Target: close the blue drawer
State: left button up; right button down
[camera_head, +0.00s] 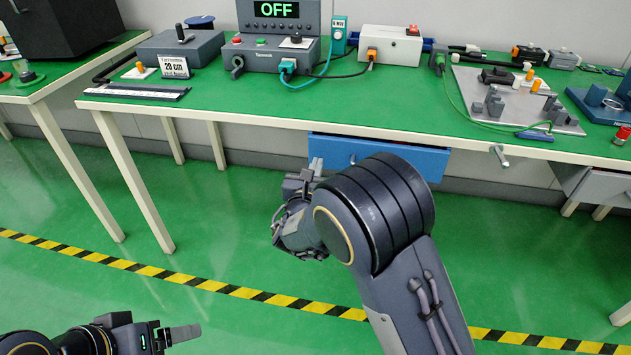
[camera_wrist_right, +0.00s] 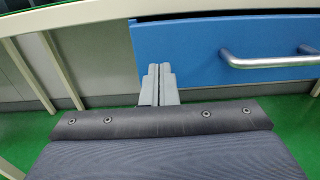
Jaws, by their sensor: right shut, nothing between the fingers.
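The blue drawer (camera_head: 425,160) is under the green-topped workbench, and my right arm hides part of its front. In the right wrist view its blue front (camera_wrist_right: 190,50) fills the upper right, with a silver bar handle (camera_wrist_right: 270,62). A dark gap shows along its top edge; I cannot tell how far out it stands. My right gripper (camera_head: 316,166) is shut and empty at the drawer's left end. In the wrist view its fingertips (camera_wrist_right: 157,68) overlap the lower left corner of the front; contact is unclear. My left gripper (camera_head: 188,333) is low at the left, away from the drawer.
The workbench (camera_head: 420,118) carries a control box reading OFF (camera_head: 275,50), a white box (camera_head: 390,45) and a metal plate with fixtures (camera_head: 515,98). Pale bench legs (camera_head: 135,180) stand left of the drawer. Open green floor lies in front, crossed by a yellow-black stripe (camera_head: 150,271).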

jog(key=p+v, duration=0.2)
jog(key=v, duration=0.9)
jog(key=s+d+m+g+h, duration=0.1)
jog(key=s+d+m+g, duration=0.3)
jog(key=d, duration=0.3)
jog(key=s+d+f+m+g+h, duration=0.1)
jog(key=s+d+m+g, duration=0.1)
jog(key=d+m+g, duration=0.35)
jog(key=s+d+m+g+h, duration=0.25)
jog(key=d+m, duration=0.25)
jog(key=d, duration=0.4)
jog(key=s+m+g+y, duration=0.3)
jog(key=s+m+y, duration=0.7)
jog(key=s+m, duration=0.55)
jog(key=s+a+r+m+t+y, duration=0.3)
jog(key=s+m, duration=0.1)
pick_arm(q)
notch_tip(320, 180, up, 29)
jog(key=p, duration=2.6)
jog(key=shift+s+f+p, duration=0.2)
jog(key=shift+s+p, duration=0.1)
jog(key=shift+s, duration=0.1)
pick_arm(e)
notch_tip(320, 180, up, 27)
jog(key=shift+a, duration=0.25)
jog(key=shift+s+r, duration=0.1)
jog(key=shift+r, duration=0.05)
